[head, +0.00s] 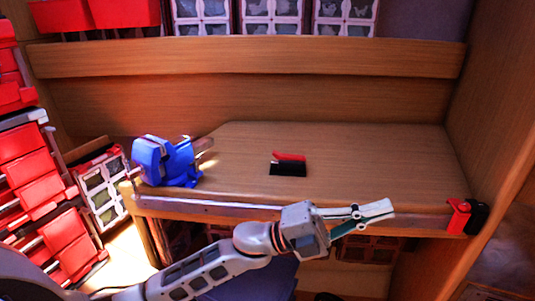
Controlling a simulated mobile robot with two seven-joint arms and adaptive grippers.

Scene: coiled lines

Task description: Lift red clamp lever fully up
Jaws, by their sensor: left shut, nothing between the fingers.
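A red clamp lever (290,156) sits on a black base (288,169) in the middle of the wooden workbench (380,160). The lever lies low, close along the top of the base. My left gripper (388,209) is shut and empty. It appears in front of the bench's front edge, to the right of the lever and lower in the picture, apart from it. My right gripper is not in view.
A blue vise (165,161) stands at the bench's left end. A red and black fitting (458,217) is at the front right corner. Red bins (35,175) stack at the far left. A wooden wall closes the right side. The benchtop around the clamp is clear.

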